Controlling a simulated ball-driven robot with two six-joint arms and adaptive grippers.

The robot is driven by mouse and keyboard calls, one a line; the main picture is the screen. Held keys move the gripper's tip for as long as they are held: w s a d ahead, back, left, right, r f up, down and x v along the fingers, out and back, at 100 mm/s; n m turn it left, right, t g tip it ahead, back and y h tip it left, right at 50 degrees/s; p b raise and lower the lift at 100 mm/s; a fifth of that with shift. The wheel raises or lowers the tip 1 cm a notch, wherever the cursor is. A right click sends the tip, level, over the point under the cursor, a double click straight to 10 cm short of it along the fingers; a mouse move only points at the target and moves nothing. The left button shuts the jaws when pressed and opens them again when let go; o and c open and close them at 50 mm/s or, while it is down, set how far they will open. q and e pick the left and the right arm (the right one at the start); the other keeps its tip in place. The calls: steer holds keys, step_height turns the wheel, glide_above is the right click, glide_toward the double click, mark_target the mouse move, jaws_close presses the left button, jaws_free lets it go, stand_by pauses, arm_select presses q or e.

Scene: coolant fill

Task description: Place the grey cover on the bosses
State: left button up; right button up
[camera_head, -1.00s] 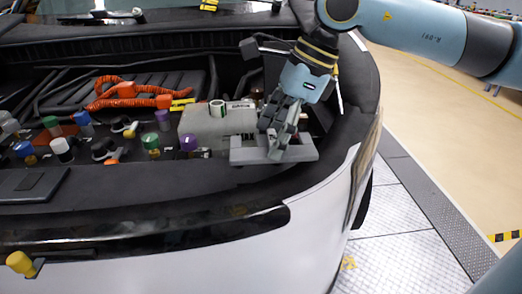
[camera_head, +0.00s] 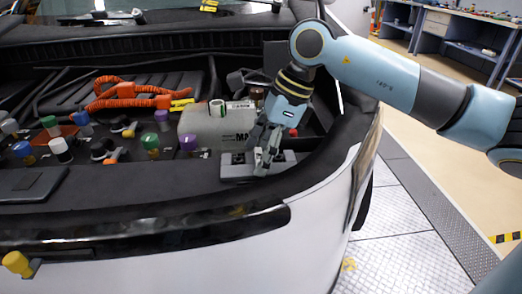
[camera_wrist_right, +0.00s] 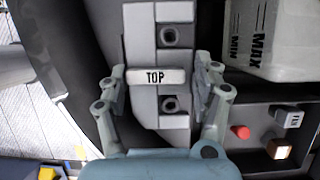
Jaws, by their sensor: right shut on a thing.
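The grey cover (camera_head: 232,172) is at the front right of the engine bay, in front of the coolant tank. In the right wrist view the cover (camera_wrist_right: 145,112) carries a raised bar marked TOP and shows two round holes, one on each side of the bar. My right gripper (camera_head: 264,160) is shut on the cover at this bar, with a finger at each side of it in the right wrist view (camera_wrist_right: 160,78). The bosses cannot be made out. I cannot tell whether the cover rests on anything. My left gripper is not in view.
The grey coolant tank (camera_head: 203,122), marked MAX, stands close behind the cover. Several coloured caps (camera_head: 150,141) and orange cables (camera_head: 130,90) lie to the left. The black front rim (camera_head: 240,195) runs just in front. A red button (camera_wrist_right: 240,132) shows in the right wrist view.

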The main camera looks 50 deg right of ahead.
steer(key=o, duration=1.2)
steer(key=shift+c, duration=0.2)
steer(key=shift+r, duration=0.25)
steer(key=p+v, duration=0.4)
steer(key=v, duration=0.7)
steer(key=shift+r, duration=0.35)
steer(key=shift+s+f, duration=0.1)
steer(key=shift+s, duration=0.1)
